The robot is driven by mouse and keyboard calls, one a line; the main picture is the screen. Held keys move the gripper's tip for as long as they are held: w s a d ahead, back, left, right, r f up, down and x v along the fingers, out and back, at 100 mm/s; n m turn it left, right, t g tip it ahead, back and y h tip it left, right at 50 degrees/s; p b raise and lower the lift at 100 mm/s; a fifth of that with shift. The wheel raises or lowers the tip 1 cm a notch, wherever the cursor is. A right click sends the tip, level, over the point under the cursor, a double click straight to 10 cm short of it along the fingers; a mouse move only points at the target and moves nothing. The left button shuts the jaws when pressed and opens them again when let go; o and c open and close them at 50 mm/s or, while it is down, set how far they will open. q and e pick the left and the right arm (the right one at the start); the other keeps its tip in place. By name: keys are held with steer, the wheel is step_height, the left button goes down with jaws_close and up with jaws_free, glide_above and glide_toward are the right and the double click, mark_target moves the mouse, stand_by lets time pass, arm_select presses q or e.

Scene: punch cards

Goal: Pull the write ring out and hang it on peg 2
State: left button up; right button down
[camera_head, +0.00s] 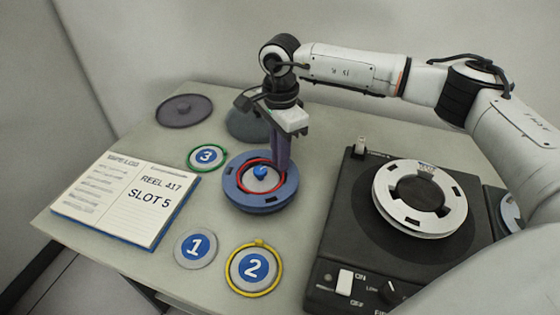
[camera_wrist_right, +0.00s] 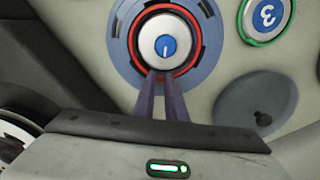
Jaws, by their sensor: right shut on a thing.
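The red write ring (camera_head: 242,182) sits in the recess of the blue reel (camera_head: 260,206), around its pale hub with a blue knob (camera_head: 260,172). In the right wrist view the red ring (camera_wrist_right: 132,43) also circles the hub. The fingers hide a small part of the ring. My left gripper is not in view.
An open logbook (camera_head: 105,200) lies at left. A dark tape unit (camera_head: 340,230) with a white reel (camera_head: 385,190) stands at right. A dark lid (camera_head: 185,109) lies at the back.

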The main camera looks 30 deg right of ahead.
steer(key=shift+r+p, duration=0.3)
steer(key=shift+r, duration=0.4)
stand_by(0.5)
steer(key=shift+r+p, duration=1.75)
steer(key=shift+r, duration=1.2)
step_height(320, 180, up, 7)
steer(key=p, duration=0.1)
